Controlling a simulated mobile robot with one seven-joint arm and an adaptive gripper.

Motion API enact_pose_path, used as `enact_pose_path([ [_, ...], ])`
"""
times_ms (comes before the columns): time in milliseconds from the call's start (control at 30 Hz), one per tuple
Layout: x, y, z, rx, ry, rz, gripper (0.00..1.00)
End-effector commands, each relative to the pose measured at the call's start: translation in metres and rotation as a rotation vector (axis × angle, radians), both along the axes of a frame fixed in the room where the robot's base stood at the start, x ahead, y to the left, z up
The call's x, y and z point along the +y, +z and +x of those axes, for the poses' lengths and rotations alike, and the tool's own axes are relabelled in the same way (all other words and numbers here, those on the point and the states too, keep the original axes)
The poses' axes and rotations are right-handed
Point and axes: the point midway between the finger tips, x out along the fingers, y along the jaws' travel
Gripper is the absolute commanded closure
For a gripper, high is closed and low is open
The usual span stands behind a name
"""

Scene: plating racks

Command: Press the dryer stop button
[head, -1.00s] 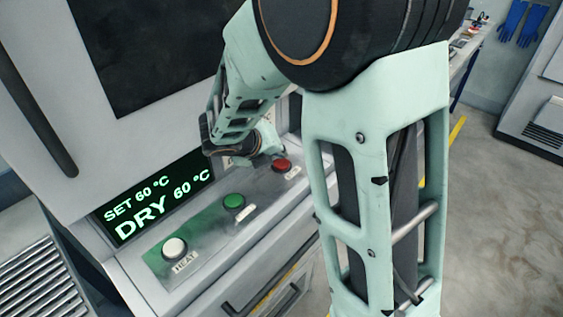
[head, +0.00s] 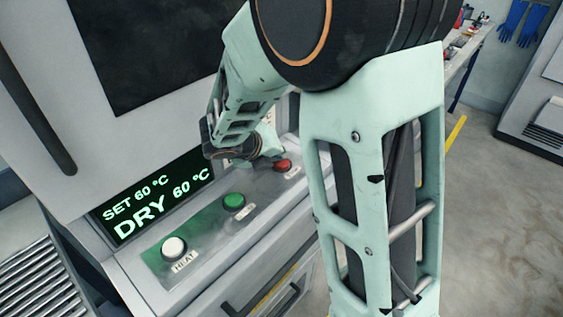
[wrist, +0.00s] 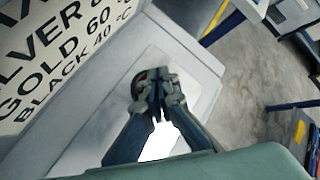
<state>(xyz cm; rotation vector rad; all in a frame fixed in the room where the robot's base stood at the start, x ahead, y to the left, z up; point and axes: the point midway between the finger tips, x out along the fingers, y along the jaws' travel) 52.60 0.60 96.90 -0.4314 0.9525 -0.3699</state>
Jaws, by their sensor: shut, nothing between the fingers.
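The dryer's sloped control panel (head: 205,238) carries a red button (head: 283,165) at its far right end, a green button (head: 234,201) in the middle and a white button (head: 174,247) at the near left. The red button's label is too small to read. My gripper (wrist: 157,84) is shut and empty, pointing down at the panel. In the wrist view a bit of the red button (wrist: 142,76) shows beside the fingertips, mostly covered by them. In the head view my wrist hides most of the gripper, just left of the red button. I cannot tell whether the fingertips touch it.
The display (head: 152,197) reads SET 60 °C, DRY 60 °C. A sign (wrist: 62,58) with colour names and temperatures is on the dryer's face. A drawer handle (head: 262,296) is below the panel. A workbench (head: 463,52) stands at the back right. Open floor (head: 500,220) lies right.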

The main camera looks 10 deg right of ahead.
Motion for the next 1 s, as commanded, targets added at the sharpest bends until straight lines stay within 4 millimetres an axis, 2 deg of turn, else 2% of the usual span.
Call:
enact_pose_path([
  [1000, -0.0001, -0.0088, -0.0001, 0.000, 0.001, -0.001, 1.00],
])
